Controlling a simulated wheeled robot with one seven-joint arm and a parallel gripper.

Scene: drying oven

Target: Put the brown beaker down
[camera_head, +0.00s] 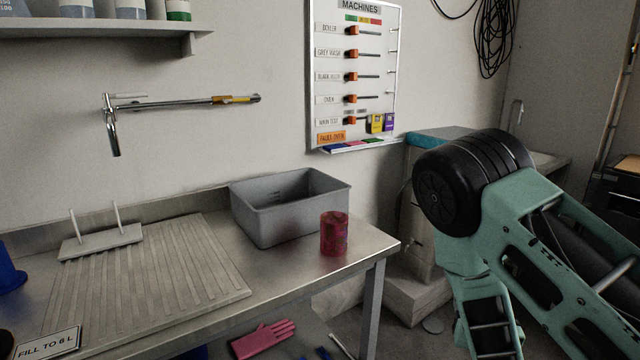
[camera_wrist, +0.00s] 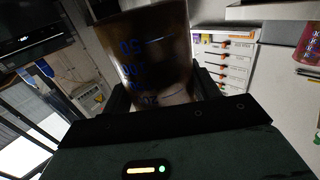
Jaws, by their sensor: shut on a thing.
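The brown beaker (camera_wrist: 155,45) fills the upper middle of the wrist view, with blue volume marks on its wall. My gripper (camera_wrist: 163,92) is shut on it, with a dark finger on each side. The beaker's top is cut off by the frame edge, and what lies beneath it is hidden. In the head view my arm is at the right, but the gripper and the brown beaker do not show there.
A steel bench carries a grey tub (camera_head: 270,225), a dark red patterned cup (camera_head: 334,234) near its right end, and a ribbed drainer (camera_head: 150,275). A tap (camera_head: 112,130) is on the wall above. Bare steel shows around the red cup. A machines board (camera_head: 355,75) hangs behind.

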